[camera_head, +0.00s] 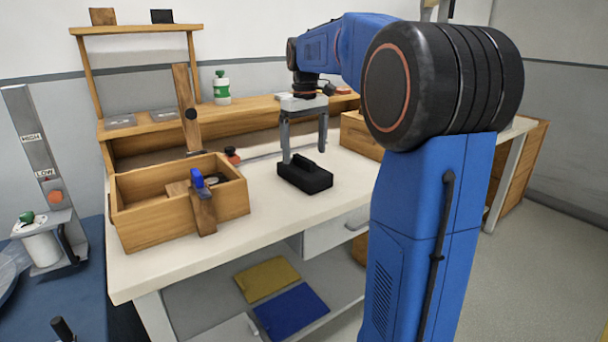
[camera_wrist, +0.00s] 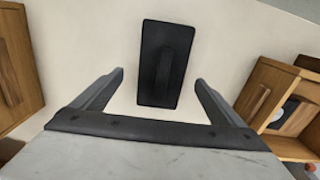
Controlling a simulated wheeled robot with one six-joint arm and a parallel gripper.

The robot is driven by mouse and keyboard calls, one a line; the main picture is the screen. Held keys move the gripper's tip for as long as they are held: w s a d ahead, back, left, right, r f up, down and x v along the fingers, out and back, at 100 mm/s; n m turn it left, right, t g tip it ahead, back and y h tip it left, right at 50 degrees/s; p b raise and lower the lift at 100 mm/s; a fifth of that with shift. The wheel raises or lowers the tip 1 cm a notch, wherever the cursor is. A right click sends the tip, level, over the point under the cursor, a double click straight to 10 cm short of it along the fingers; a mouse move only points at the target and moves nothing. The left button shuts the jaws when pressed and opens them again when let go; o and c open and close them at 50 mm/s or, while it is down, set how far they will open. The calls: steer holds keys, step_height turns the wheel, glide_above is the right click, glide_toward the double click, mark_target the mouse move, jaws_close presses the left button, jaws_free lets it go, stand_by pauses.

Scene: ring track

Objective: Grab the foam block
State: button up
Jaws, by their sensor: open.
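A black block with a raised ridge along its top, which looks like the foam block (camera_head: 305,176), lies flat on the white table in the head view. In the wrist view the black block (camera_wrist: 166,64) lies lengthwise, a little beyond the fingertips and between their lines. My gripper (camera_head: 304,150) points down over the block, with its grey fingers apart on either side of it. In the wrist view my gripper (camera_wrist: 160,78) is open with nothing between its fingers. I cannot tell the exact height of the fingertips above the table.
A wooden box (camera_head: 180,200) with a clamp-like tool on its front wall stands left on the table. A wooden shelf (camera_head: 150,130) with a green-and-white bottle (camera_head: 221,88) runs along the back. Another wooden box (camera_head: 360,133) is behind, right. Table around the block is clear.

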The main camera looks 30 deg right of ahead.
mark_target(304, 158)
steer(key=shift+a+f, duration=0.2)
steer(key=shift+f, duration=3)
steer(key=c, duration=1.1)
steer(key=shift+c, duration=0.2)
steer(key=shift+r, duration=0.15)
